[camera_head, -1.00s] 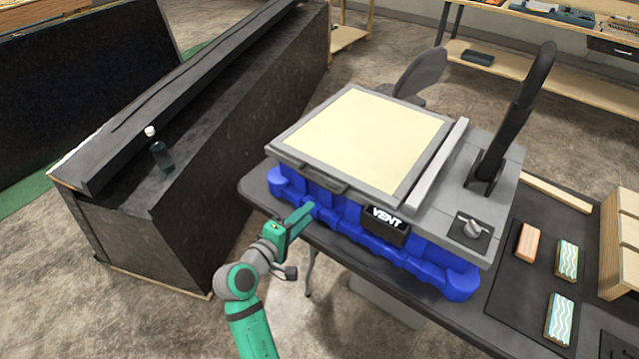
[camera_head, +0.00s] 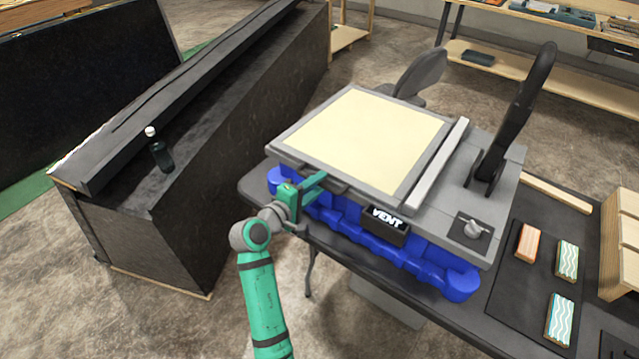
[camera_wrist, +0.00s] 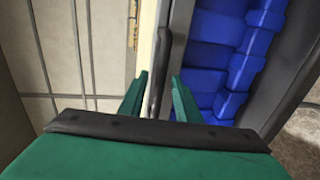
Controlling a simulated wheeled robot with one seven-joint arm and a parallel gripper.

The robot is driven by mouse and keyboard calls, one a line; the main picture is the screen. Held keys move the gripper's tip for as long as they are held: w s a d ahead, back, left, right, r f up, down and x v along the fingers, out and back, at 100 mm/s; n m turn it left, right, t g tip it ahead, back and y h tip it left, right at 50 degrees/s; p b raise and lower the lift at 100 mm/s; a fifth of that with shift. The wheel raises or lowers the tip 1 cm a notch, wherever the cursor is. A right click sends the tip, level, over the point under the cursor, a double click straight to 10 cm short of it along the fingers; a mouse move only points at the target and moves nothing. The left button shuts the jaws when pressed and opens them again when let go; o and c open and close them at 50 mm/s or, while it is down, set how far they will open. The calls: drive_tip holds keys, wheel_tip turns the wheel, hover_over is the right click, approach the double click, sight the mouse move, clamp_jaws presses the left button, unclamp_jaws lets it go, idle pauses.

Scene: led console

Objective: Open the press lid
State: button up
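The press has a grey lid frame with a cream top panel (camera_head: 365,135), lying flat and shut on a blue base (camera_head: 425,262). A dark handle (camera_head: 362,194) runs along the lid's front edge, partly hidden by my gripper. My gripper (camera_head: 314,186) is at the lid's front left edge, by this handle. In the wrist view, my two green fingers (camera_wrist: 160,98) are apart, with the dark handle bar (camera_wrist: 160,72) showing between and beyond them. I cannot tell whether either finger touches it. The blue base (camera_wrist: 218,60) shows to the right of the fingers.
A grey table (camera_head: 255,190) carries the press. A black lever arm (camera_head: 518,115) and a knob (camera_head: 473,229) are at its right. Several patterned blocks (camera_head: 567,260) lie on the right. A dark bench with a bottle (camera_head: 160,155) stands left.

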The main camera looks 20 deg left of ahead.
drive_tip(key=shift+w+d+f, duration=0.1)
drive_tip(key=shift+w+d, duration=0.1)
drive_tip(key=shift+w, duration=0.4)
clamp_jaws()
drive_tip(key=shift+d, duration=0.1)
